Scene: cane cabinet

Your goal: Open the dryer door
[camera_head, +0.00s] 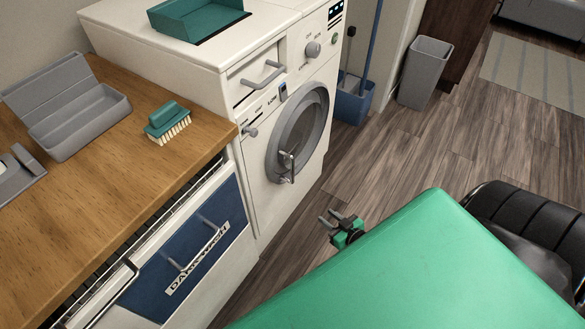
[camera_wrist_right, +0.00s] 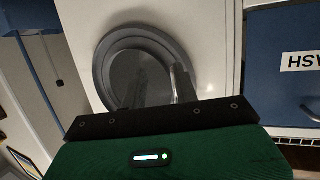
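The white dryer (camera_head: 262,195) stands at the end of the wooden counter. Its round door (camera_head: 272,140) has a grey rim and dark glass and looks shut. A small metal handle (camera_head: 287,168) sits at the lower edge of the door. My right gripper (camera_head: 331,217) is in front of the dryer, lower and to the right of the handle in the head view. Its two fingers are apart and empty. In the right wrist view the fingers (camera_wrist_right: 160,88) point toward the round door (camera_wrist_right: 108,48), overlapping its lower part. My left gripper is not in view.
A teal tray (camera_head: 200,15) sits on the dryer. The counter (camera_head: 110,185) holds a brush (camera_head: 167,122) and a grey open box (camera_head: 80,125). A blue bucket (camera_head: 352,103) and grey bin (camera_head: 425,75) stand behind. Floor between is clear.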

